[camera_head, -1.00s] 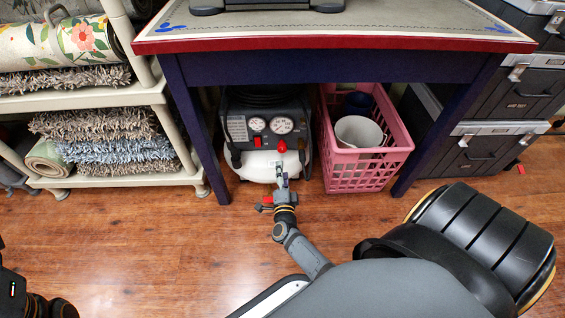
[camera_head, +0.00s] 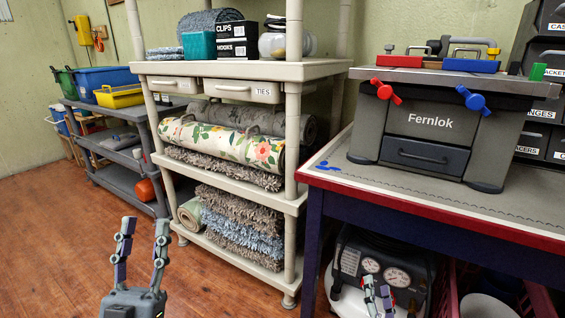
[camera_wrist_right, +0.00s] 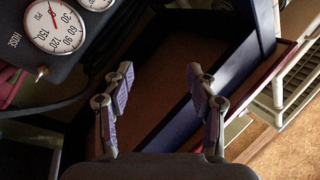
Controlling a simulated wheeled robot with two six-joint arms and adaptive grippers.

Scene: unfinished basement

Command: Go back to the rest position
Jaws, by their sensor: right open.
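My left gripper (camera_head: 142,228) is raised at the bottom left of the head view, its two fingers upright and apart with nothing between them. My right gripper (camera_head: 377,287) shows small at the bottom of the head view, in front of the air compressor (camera_head: 349,262). In the right wrist view its fingers (camera_wrist_right: 160,72) are spread wide and empty. A gauge (camera_wrist_right: 54,27) of the compressor is at the upper left there, apart from the fingers. Most of the right arm is out of view.
A blue table with a red edge (camera_head: 440,210) stands over the compressor, carrying a grey Fernlok workbench (camera_head: 432,122). A pink crate (camera_head: 538,300) is beneath it. Cream shelves (camera_head: 245,185) stand left of the table. Wooden floor (camera_head: 60,220) is clear at the left.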

